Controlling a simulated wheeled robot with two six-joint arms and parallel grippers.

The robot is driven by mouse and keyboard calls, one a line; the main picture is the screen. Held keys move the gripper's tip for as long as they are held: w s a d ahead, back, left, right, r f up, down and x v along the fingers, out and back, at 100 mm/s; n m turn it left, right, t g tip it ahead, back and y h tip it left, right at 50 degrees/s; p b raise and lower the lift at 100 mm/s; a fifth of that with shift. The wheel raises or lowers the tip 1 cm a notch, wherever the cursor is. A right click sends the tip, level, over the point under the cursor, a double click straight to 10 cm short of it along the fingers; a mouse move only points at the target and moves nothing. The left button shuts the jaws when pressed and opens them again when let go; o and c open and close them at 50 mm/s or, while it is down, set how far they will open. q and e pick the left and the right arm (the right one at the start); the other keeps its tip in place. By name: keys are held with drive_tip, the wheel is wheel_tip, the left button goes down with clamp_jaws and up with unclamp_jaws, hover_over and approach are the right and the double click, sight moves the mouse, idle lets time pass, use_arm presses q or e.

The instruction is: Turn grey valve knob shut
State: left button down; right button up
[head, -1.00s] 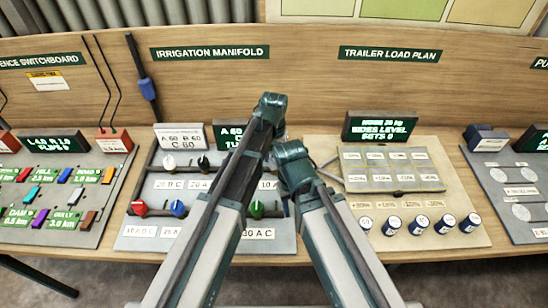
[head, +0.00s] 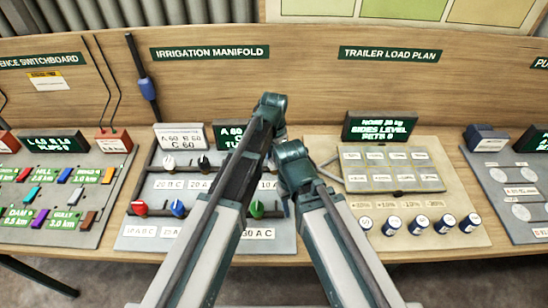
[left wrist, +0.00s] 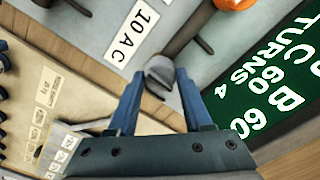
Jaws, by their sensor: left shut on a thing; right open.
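The grey valve knob (left wrist: 160,72) is round and sits on the irrigation manifold panel. In the left wrist view it is between the two blue fingers of my left gripper (left wrist: 159,88), which is shut on it. In the head view the knob is hidden behind my arms, and so are the left fingers; only my left wrist shows, above the right one. My right gripper (head: 292,175) is beside it, lower and to the right; its fingers are hard to make out. The manifold display (left wrist: 268,85) reads B 60, C 60, TURNS 4 in the left wrist view.
Other manifold knobs are white (head: 168,162), black (head: 203,163), red (head: 140,208), blue (head: 178,208) and green (head: 257,209). An orange knob (left wrist: 234,4) lies near the grey one. The trailer load panel (head: 475,212) with several dark cylinders is on the right.

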sight(274, 159)
use_arm(q)
drive_tip(key=shift+c, duration=1.6)
unclamp_jaws()
use_arm(e)
drive_tip(key=shift+r, duration=0.1)
use_arm(q)
wheel_tip(274, 159, up, 14)
drive_tip(key=p, duration=1.3)
drive_tip(key=shift+p, duration=0.4)
use_arm(e)
wheel_tip(274, 159, up, 14)
use_arm(q)
drive_tip(key=shift+f, duration=0.1)
use_arm(e)
drive_tip(key=shift+f, duration=0.2)
use_arm(q)
drive_tip(key=shift+s+a, duration=0.1)
